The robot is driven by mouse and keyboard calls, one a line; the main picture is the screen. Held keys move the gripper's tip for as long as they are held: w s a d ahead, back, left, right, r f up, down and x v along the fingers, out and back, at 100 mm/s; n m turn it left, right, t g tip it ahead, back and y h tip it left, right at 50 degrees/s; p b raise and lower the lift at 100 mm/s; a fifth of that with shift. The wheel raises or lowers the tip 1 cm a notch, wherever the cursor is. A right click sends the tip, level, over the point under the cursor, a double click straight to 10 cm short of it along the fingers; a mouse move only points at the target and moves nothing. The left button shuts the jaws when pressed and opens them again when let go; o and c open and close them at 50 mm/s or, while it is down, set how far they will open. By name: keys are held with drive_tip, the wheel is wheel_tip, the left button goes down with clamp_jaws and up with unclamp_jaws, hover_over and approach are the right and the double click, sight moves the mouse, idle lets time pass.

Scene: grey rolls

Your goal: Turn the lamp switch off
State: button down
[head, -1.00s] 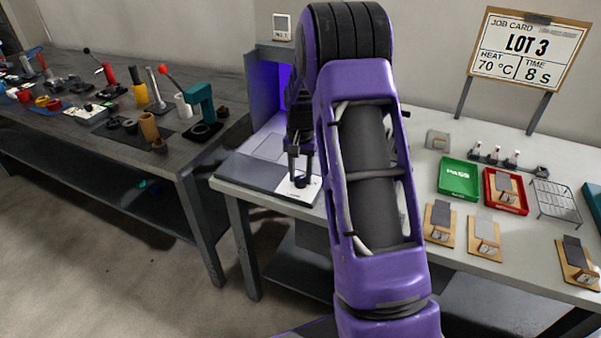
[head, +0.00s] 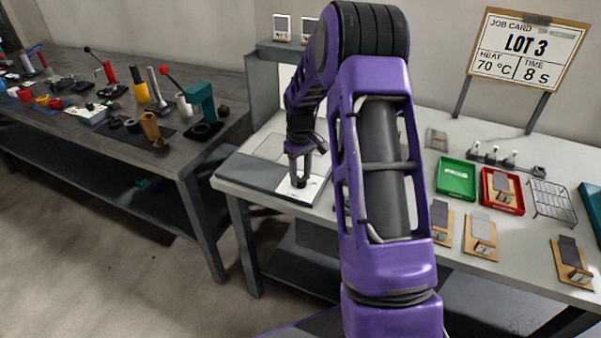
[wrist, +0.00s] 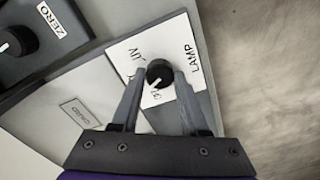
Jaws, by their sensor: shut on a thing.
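The lamp switch is a round black knob (wrist: 159,72) with a white pointer mark, on a white plate (wrist: 190,38) lettered LAMP and UV. The pointer faces the lower left in the wrist view, towards a small label partly hidden by a finger. My gripper (wrist: 158,78) has a finger on each side of the knob and is shut on it. In the head view my gripper (head: 299,182) points down at the white plate (head: 311,190) at the bench's left front. The knob is hidden there between the fingers. The grey booth (head: 251,95) behind shows no violet glow.
A second black knob (wrist: 18,40) labelled ZERO sits nearby. Right of my arm are a green PASS tray (head: 457,178), a red tray (head: 503,190), a wire rack (head: 551,200) and several wooden-based pieces.

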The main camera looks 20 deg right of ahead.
sight(301, 179)
drive_tip(key=n+p, duration=0.1)
drive_tip(key=n, duration=0.3)
drive_tip(key=shift+r, duration=0.1)
drive_tip(key=shift+n+p, duration=0.35)
drive_tip(key=shift+n, duration=1.25)
drive_tip(key=shift+c, duration=2)
unclamp_jaws()
wheel_tip(301, 179, up, 17)
drive_tip(key=p, duration=0.1)
drive_tip(key=shift+r, duration=0.15)
